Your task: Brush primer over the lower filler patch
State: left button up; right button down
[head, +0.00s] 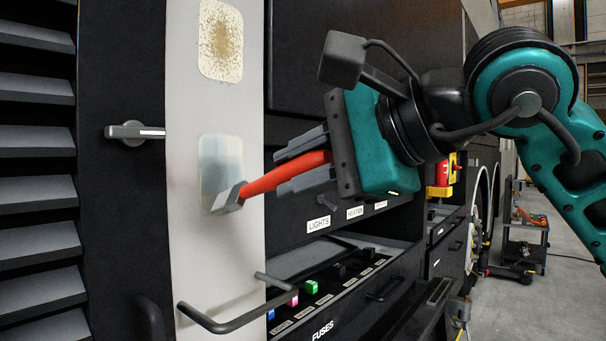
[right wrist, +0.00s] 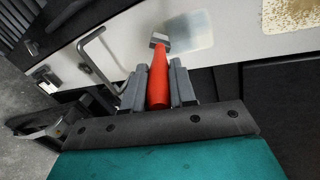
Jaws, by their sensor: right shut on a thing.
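My right gripper (head: 304,163) is shut on the red handle of a brush (head: 285,175). The brush's grey head (head: 229,198) is at the lower filler patch (head: 220,165), near its bottom edge; whether it touches cannot be told. This patch is pale with a grey-blue tint over part of it. The upper filler patch (head: 220,40) is cream with brown speckles. Both are on a white panel (head: 185,240). In the right wrist view the gripper (right wrist: 158,85) holds the brush (right wrist: 159,75) beside the lower patch (right wrist: 188,32); the speckled patch (right wrist: 292,14) is at upper right. My left gripper is not in view.
A bar handle (head: 235,325) sticks out below the lower patch. An open fuse drawer (head: 350,305) is to its right. A latch handle (head: 135,132) is left of the panel and dark louvres (head: 38,150) stand further left. A cart (head: 525,235) stands on the floor behind.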

jog(key=shift+r+p, duration=3.05)
jog(key=shift+r, duration=1.75)
jog(key=shift+d, duration=0.1)
jog(key=shift+s+d+f, duration=0.1)
jog(key=shift+s+d, duration=0.1)
jog(key=shift+s+d+b, duration=0.7)
jog(key=shift+s+d, duration=0.1)
jog(key=shift+d, duration=0.3)
jog(key=shift+s+d+b, duration=0.3)
jog(key=shift+s+d, duration=0.5)
jog(key=shift+d, duration=0.25)
